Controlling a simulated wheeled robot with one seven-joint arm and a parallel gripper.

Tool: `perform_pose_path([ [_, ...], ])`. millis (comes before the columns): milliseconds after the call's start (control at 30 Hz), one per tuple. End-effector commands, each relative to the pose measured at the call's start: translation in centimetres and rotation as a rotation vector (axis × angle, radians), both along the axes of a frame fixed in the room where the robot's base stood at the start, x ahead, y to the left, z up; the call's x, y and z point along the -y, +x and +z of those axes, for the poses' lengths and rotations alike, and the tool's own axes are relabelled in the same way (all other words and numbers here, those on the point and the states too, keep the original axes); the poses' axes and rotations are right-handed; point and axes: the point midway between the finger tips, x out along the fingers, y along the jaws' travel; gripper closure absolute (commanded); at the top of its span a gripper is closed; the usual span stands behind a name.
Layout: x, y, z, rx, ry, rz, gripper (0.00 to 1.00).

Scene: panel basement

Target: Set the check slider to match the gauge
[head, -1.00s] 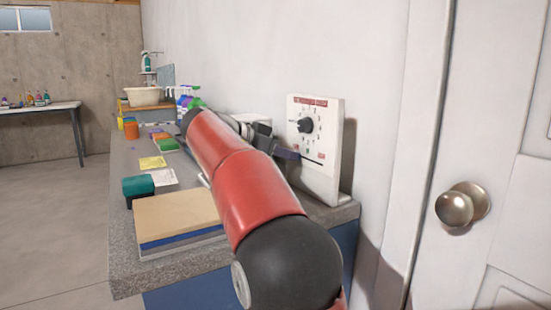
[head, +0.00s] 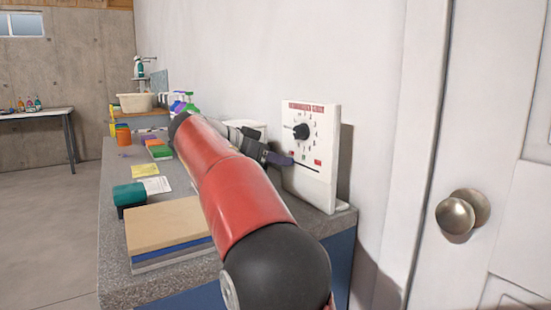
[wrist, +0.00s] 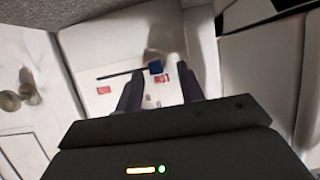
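A white upright panel (head: 325,185) stands at the bench's end by the wall. It bears a round black dial knob (head: 301,131) ringed by small marks too small to read, and a dark slot (head: 308,168) below. In the wrist view the slot (wrist: 118,73) appears with a red label (wrist: 103,90) near one end and a blue slider knob (wrist: 156,67) by the other end, beside a second red label (wrist: 161,79). My gripper (wrist: 160,90) is open; the blue knob lies ahead, between the finger lines, and contact cannot be told. In the head view my gripper (head: 280,159) is at the panel's lower left.
A stack of boards (head: 165,230), a teal block (head: 129,195) and papers (head: 150,180) lie on the grey bench (head: 112,265). A white door with a round knob (head: 462,214) is at the right. The floor at the left is clear.

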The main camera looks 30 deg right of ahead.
Motion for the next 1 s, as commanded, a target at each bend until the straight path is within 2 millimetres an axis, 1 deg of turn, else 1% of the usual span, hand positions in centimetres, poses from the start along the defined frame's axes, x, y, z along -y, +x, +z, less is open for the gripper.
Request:
perform_pose_path([
  [200,-3.5,0.0,1.4,0.002,0.000,0.006,0.62],
  [300,-5.0,0.0,2.0,0.001,0.000,0.006,0.62],
  [400,-6.0,-0.1,2.5,0.000,-0.001,0.005,0.62],
  [600,-6.7,-0.2,2.8,0.000,-0.001,0.003,0.62],
  [1000,-6.7,-0.2,2.7,0.000,0.000,0.003,0.62],
])
